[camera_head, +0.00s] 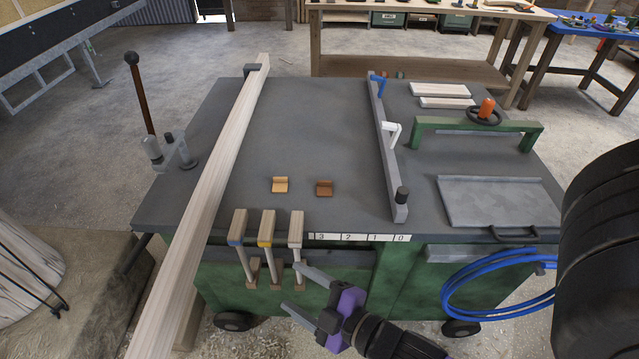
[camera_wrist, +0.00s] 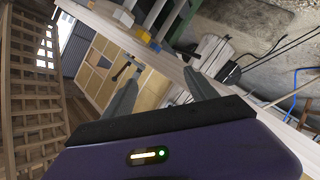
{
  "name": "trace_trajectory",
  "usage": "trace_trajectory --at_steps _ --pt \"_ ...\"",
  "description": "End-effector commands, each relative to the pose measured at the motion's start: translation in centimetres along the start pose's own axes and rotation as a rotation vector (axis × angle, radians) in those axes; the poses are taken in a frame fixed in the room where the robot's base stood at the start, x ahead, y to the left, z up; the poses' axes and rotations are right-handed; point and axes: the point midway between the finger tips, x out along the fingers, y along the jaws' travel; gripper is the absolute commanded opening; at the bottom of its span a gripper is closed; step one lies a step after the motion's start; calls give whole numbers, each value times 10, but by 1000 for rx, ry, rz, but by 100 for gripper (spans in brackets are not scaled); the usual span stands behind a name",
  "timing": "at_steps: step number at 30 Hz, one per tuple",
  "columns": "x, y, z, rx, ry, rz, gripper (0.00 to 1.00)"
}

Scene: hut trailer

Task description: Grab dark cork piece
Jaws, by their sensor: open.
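The dark cork piece (camera_head: 324,188) is a small brown block with a raised back edge, lying on the grey top of the green workbench (camera_head: 275,130). A similar lighter tan piece (camera_head: 280,185) lies just to its left, apart from it. My gripper (camera_head: 290,287) is in front of the bench's front side, below the level of the top and nearer to the camera than both pieces. Its two fingers are spread with nothing between them. The wrist view shows the same open fingers (camera_wrist: 160,75); I cannot make out either cork piece there.
A long pale beam (camera_head: 215,165) crosses the bench's left side. Wooden-handled tools (camera_head: 266,235) stand along the front edge beside my gripper. A grey fence bar (camera_head: 386,150) and a green handle frame (camera_head: 478,126) stand to the right. Bench top around the cork pieces is clear.

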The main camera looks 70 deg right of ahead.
Motion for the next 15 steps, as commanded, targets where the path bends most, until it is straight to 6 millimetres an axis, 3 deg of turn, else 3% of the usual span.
trace_trajectory --at_steps 1,3,9,15 --pt "23 21 -1 -83 -24 41 66" --pt "52 44 6 -203 -69 84 66" --pt "123 121 33 -573 -265 165 66" --pt "158 173 90 -1105 -575 31 66"
